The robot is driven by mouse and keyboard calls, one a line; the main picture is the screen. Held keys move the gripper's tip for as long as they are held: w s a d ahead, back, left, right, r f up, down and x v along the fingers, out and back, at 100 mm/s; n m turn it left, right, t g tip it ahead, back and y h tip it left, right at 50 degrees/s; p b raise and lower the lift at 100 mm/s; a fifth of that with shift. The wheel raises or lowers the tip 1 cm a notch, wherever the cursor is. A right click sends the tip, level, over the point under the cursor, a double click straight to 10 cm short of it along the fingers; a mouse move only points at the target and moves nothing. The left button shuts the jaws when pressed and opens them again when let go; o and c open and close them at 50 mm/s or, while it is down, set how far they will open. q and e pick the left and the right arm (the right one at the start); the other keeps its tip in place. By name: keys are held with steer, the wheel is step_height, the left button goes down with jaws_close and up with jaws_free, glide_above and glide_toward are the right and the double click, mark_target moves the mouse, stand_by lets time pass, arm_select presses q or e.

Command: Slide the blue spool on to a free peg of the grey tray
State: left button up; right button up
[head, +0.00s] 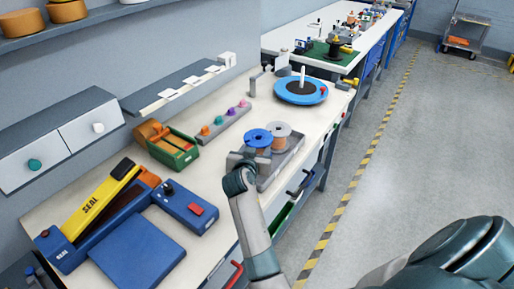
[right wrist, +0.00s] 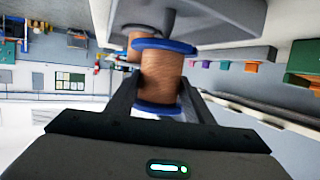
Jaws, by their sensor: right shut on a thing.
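The blue spool (head: 257,138) has blue end discs and copper-coloured wire. My right gripper (head: 249,158) is shut on it at the near left part of the grey tray (head: 294,158). In the right wrist view, the spool (right wrist: 162,75) sits between the two fingers of the gripper (right wrist: 160,98). The grey tray (right wrist: 235,18) fills the top of that view, close to the spool's disc. I cannot tell whether the spool is around a peg. My left gripper is not in view.
A blue turntable (head: 300,90) with a white post stands behind the tray. A grey strip with coloured knobs (head: 225,120), a green-and-orange box (head: 170,147) and a blue sealer (head: 135,250) stand to the left. The aisle floor (head: 400,150) is clear.

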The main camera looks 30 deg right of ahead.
steer(key=shift+f+b, duration=1)
steer(key=shift+f, duration=0.15)
steer(key=shift+w+a, duration=0.1)
stand_by(0.3)
